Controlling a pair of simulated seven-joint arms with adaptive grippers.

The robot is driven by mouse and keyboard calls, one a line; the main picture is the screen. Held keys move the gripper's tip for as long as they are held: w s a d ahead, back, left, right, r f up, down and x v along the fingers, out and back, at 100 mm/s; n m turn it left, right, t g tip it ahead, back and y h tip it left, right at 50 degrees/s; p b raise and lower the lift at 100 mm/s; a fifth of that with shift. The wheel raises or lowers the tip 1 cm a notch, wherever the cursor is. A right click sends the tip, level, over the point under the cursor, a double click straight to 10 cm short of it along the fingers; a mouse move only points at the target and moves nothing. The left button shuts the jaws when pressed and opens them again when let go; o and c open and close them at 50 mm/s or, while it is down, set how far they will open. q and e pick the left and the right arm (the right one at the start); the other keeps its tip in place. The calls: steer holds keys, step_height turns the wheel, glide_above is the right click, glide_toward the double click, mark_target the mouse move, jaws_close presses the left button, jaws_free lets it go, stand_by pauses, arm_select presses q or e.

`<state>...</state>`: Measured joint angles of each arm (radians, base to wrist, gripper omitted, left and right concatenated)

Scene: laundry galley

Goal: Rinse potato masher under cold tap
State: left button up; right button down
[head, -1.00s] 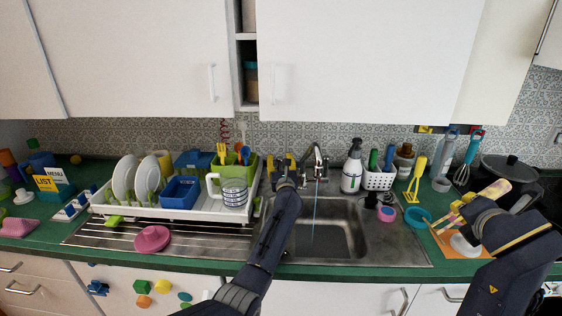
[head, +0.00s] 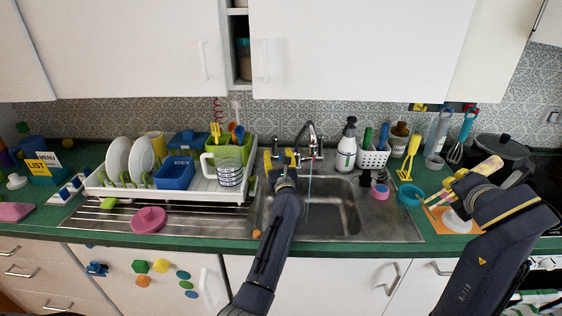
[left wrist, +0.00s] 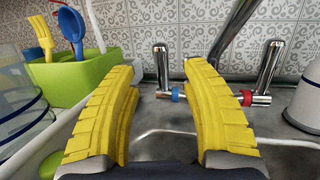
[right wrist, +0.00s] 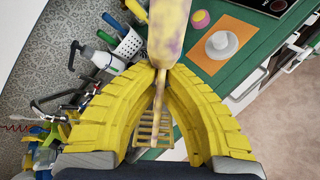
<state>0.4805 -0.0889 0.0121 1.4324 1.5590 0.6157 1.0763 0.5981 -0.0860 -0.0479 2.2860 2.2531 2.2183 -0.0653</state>
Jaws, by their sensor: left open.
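The potato masher (right wrist: 154,130) has a yellow slotted head and a handle stained yellow and purple. Its handle (head: 487,166) shows in the head view above the right counter. My right gripper (right wrist: 160,72) is shut on it, with the head hanging between the fingers. The tap (head: 311,138) stands behind the sink (head: 335,216), and a thin stream of water falls from it. My left gripper (head: 279,158) is open in front of the tap's left side. The blue-ringed cold handle (left wrist: 162,66) stands between its fingers in the left wrist view; contact is not visible.
A dish rack (head: 110,196) with plates and mugs stands left of the sink. A soap bottle (head: 346,150) and a white utensil caddy (head: 372,159) are at the back right. An orange mat (head: 436,222) lies below my right gripper. The basin is empty.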

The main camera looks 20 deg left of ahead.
arm_select(q)
steer(key=shift+v, duration=1.4)
